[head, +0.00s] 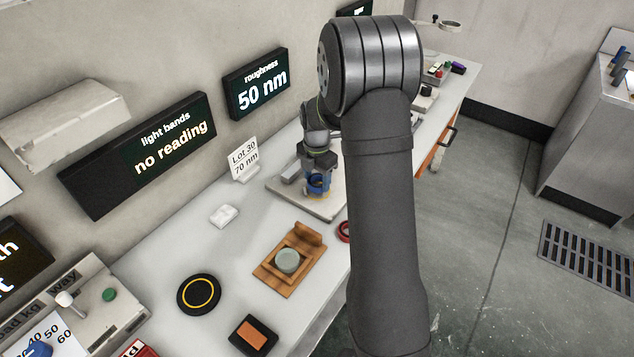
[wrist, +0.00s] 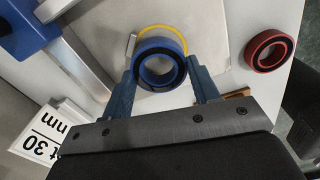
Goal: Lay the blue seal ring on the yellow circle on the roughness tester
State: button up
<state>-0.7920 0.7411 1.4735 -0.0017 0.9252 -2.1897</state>
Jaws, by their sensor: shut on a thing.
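The blue seal ring (wrist: 141,67) is between the two fingers of my gripper (wrist: 162,76), which is shut on it. In the head view the ring (head: 318,188) shows below my gripper (head: 318,178), over the pale base of the roughness tester (head: 322,210). In the wrist view the yellow circle (wrist: 183,38) shows as an arc beyond the ring on the tester's pale plate (wrist: 205,20); the ring and fingers hide the rest. The ring looks roughly flat and slightly off the circle's middle. I cannot tell if it touches the plate.
A red ring (wrist: 250,50) lies to the right of the plate. A Lot 30 card (head: 243,160) stands by the wall. A wooden fixture with a grey-green disc (head: 287,261), a black disc with a yellow ring (head: 184,308) and a white block (head: 224,215) are on the bench.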

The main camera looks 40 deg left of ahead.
jog(key=shift+f, duration=1.05)
jog(key=shift+f, duration=0.2)
jog(key=o, duration=1.1)
notch_tip(320, 180, up, 12)
jog(key=shift+r, duration=0.2)
